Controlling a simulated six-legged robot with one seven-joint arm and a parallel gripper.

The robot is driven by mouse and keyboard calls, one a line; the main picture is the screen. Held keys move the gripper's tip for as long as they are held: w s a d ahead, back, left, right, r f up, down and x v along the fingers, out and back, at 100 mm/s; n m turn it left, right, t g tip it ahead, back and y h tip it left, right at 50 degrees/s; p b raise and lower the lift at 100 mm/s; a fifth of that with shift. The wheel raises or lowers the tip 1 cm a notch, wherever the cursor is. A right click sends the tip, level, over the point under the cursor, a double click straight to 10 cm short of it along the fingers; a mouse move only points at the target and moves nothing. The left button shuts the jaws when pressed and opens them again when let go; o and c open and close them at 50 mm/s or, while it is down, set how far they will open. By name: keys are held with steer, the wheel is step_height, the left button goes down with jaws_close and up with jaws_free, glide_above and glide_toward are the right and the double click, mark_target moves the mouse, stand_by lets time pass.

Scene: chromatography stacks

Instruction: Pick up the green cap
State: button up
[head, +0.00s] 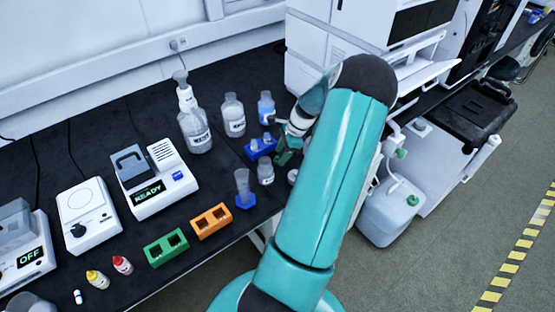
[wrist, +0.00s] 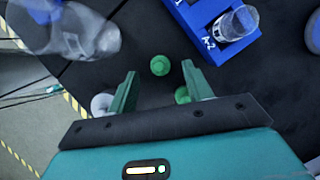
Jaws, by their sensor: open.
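A small round green cap (wrist: 160,65) lies on the black bench in the wrist view, ahead of and roughly centred between my fingertips. A second green round thing (wrist: 181,95) is partly hidden behind my right finger. My gripper (wrist: 160,70) is open, with its two green fingers apart and nothing held between them. In the head view my gripper (head: 284,156) is low near the blue rack, largely covered by my teal arm. I cannot make out the cap on the bench in that view.
The blue rack (wrist: 203,17) marked A-2 holds a clear vial (wrist: 236,24), right of the cap. A clear bottle (wrist: 75,32) is close on the left. A pale round thing (wrist: 102,103) is beside my left finger. An orange rack (head: 211,221) stands farther left.

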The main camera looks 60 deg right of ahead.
steer(key=shift+x, duration=0.75)
steer(key=c, duration=1)
steer(key=shift+w+r, duration=0.1)
steer(key=shift+r, duration=0.1)
steer(key=shift+c, duration=0.2)
